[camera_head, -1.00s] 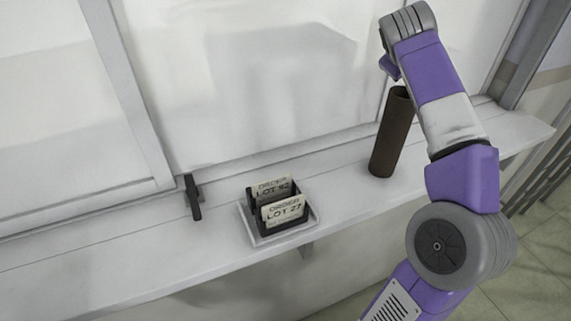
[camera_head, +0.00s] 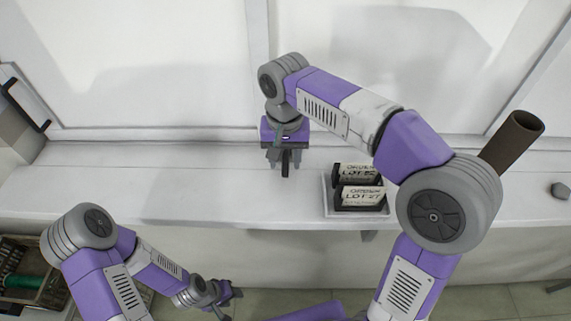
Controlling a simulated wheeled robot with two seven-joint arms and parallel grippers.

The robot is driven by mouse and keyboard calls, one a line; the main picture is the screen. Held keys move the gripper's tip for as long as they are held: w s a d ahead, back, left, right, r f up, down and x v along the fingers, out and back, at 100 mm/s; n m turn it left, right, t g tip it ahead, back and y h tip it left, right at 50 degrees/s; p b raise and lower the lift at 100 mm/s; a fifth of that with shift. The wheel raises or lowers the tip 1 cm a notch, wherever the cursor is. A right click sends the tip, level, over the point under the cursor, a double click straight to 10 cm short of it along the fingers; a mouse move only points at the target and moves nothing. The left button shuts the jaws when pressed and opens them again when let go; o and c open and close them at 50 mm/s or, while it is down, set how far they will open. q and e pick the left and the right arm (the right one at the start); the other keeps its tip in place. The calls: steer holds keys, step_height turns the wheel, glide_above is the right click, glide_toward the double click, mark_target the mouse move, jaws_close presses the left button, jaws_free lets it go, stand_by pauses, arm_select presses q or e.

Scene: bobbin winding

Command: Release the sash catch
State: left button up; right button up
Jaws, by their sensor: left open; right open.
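The sash catch (camera_head: 286,168) is a small dark lever at the foot of the window frame, on the white sill. My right gripper (camera_head: 285,160) points down over it, its jaws open with one finger on each side of the lever. The gripper body hides the catch's upper part, and I cannot tell whether the fingers touch it. My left gripper (camera_head: 228,298) is low in front of the sill, open and away from the catch; its fingers show small.
A white tray (camera_head: 327,200) with order cards in black holders stands on the sill right of the catch. A brown tube (camera_head: 512,142) and a small grey piece (camera_head: 560,190) are further right. A crate (camera_head: 42,291) is at lower left. The sill left of the catch is clear.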

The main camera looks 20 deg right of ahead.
mark_target(286, 171)
steer(key=shift+f, duration=1.55)
steer(key=shift+c, duration=0.4)
jaws_close()
